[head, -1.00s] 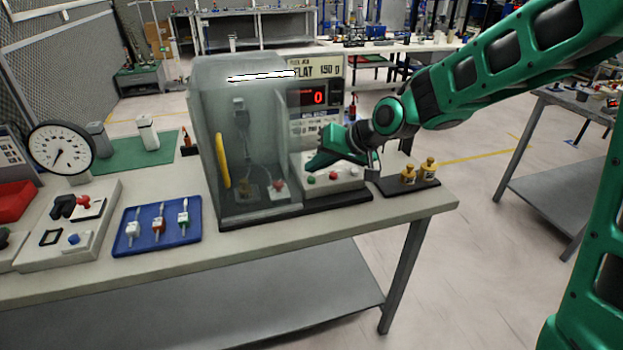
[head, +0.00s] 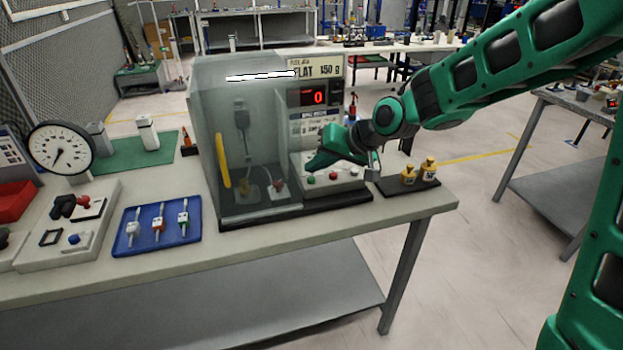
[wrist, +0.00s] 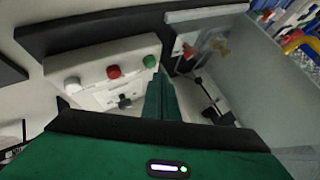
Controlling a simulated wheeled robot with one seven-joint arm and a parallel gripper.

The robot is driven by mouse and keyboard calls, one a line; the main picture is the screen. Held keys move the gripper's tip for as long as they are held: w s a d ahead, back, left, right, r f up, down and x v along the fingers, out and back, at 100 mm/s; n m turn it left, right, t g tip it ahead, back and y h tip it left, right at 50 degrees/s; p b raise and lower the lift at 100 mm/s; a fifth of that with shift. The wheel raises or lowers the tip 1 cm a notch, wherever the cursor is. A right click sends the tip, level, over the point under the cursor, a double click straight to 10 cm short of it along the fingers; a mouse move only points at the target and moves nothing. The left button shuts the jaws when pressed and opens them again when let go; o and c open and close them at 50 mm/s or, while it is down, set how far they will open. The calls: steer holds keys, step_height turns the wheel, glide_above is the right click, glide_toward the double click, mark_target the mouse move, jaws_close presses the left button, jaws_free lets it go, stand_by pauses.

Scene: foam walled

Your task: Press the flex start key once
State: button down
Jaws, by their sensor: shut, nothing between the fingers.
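The key panel (head: 345,184) is a pale sloped box on the machine's right front. It carries a green key (head: 311,178), a red key (head: 333,176) and a white key; their labels are too small to read, so I cannot tell which is marked flex start. In the wrist view the green key (wrist: 150,61), red key (wrist: 113,71) and white key (wrist: 72,85) stand in a row. My gripper (head: 316,164) is shut and empty, pointing at the panel just behind the green key. In the wrist view its fingertips (wrist: 160,80) are close to the green key; I cannot tell whether they touch.
A clear-walled enclosure (head: 205,150) with a yellow handle (head: 222,161) stands left of the panel. The red display (head: 313,97) above reads 0. Brass weights (head: 429,168) sit on a dark tray to the right. A blue tray (head: 185,235) with small parts lies left.

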steer(key=shift+f, duration=0.2)
steer(key=shift+f, duration=0.15)
